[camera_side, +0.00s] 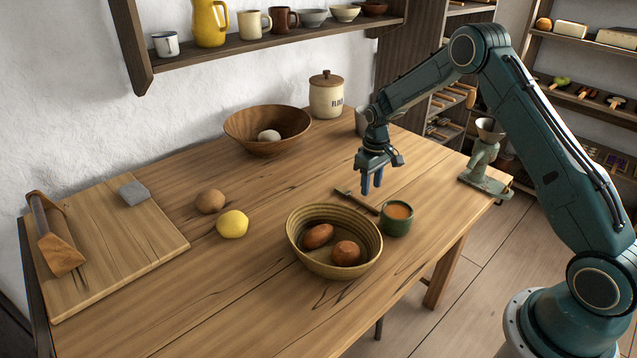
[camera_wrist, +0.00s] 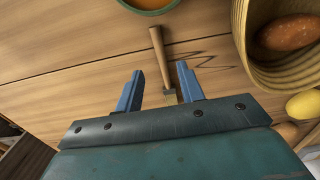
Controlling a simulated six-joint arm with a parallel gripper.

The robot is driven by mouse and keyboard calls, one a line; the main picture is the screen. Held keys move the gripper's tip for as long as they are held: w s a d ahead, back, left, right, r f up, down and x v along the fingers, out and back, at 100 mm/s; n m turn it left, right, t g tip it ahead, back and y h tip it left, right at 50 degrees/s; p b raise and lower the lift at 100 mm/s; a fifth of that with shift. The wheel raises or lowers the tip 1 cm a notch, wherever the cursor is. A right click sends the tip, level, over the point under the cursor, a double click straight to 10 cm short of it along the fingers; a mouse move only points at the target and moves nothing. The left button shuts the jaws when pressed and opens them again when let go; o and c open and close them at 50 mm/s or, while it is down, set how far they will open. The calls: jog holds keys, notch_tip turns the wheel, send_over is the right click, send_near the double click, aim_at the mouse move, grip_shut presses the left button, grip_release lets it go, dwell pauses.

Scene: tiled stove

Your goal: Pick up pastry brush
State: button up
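The pastry brush (camera_side: 355,201) lies on the wooden table behind the banded bowl and the green cup. In the wrist view its wooden handle (camera_wrist: 159,50) points up toward the cup, and its pale bristle end (camera_wrist: 170,98) lies nearer my gripper. My gripper (camera_side: 371,183) points down above the table near the brush, with its two blue fingers apart and nothing held. In the wrist view the brush shows between the fingers (camera_wrist: 160,72), lower down on the table; the bristle end is partly hidden by my gripper.
The green cup (camera_side: 397,221) with orange contents stands close to the handle. The banded bowl (camera_side: 303,256) with brown food sits beside it. A lemon (camera_side: 232,223), a brown round item (camera_side: 210,201), a wooden bowl (camera_side: 240,133) and a flour jar (camera_side: 327,97) stand farther off.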

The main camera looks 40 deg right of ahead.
aim_at(368, 205)
jog(key=shift+f, duration=0.5)
jog(key=shift+f, duration=0.15)
jog(key=shift+f, duration=2.45)
jog(key=shift+c, duration=0.4)
grip_shut()
